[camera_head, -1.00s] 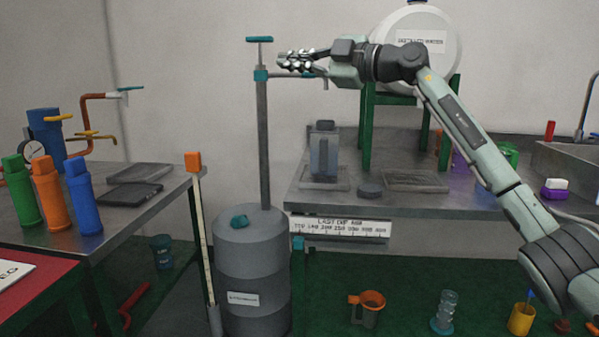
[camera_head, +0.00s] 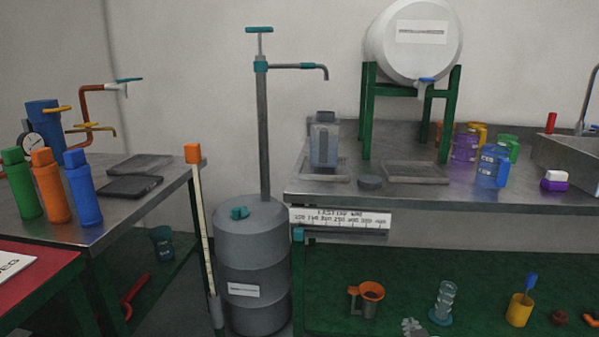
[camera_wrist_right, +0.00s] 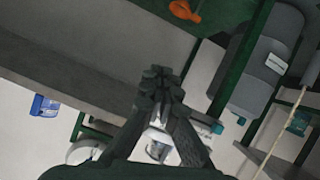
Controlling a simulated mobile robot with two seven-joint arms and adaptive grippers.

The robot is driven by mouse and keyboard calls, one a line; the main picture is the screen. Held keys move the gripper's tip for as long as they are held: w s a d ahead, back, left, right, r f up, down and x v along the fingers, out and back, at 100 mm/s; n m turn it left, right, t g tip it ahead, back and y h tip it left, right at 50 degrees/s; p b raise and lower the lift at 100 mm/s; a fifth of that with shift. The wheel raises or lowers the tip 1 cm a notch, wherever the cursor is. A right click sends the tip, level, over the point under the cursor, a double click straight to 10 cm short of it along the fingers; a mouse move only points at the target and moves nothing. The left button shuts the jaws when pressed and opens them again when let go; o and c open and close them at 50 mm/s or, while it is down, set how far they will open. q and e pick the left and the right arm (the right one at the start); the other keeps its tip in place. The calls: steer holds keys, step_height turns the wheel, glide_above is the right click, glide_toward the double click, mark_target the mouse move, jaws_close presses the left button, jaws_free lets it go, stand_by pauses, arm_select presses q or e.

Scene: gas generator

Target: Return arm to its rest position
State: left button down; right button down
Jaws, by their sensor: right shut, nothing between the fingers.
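My right gripper (camera_head: 413,327) shows only as pale fingertips at the bottom edge of the head view, low in front of the bench. In the right wrist view the right gripper (camera_wrist_right: 160,78) has its dark fingers together with nothing between them. The rest of the right arm is out of the head view. My left arm and gripper are in neither view. The grey drum (camera_head: 250,262) has an upright hand pump (camera_head: 263,130) with a teal handle and a side spout, and nothing of mine is near it.
The steel bench (camera_head: 450,198) carries a clear container (camera_head: 323,142), several coloured mugs and a white tank (camera_head: 414,55) on a green stand. Coloured bottles (camera_head: 52,187) stand at left.

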steer(key=s+f+g, duration=0.3)
steer(key=s+f, duration=0.3)
steer(key=s, duration=0.4)
steer(key=s+d+f+g+y, duration=0.1)
steer(key=s+f+g, duration=0.2)
steer(key=s+f, duration=0.3)
steer(key=s+f+g, duration=0.4)
steer(key=s+f, duration=0.3)
steer(key=s, duration=0.8)
steer(key=shift+d+n, duration=0.2)
steer(key=shift+n, duration=0.2)
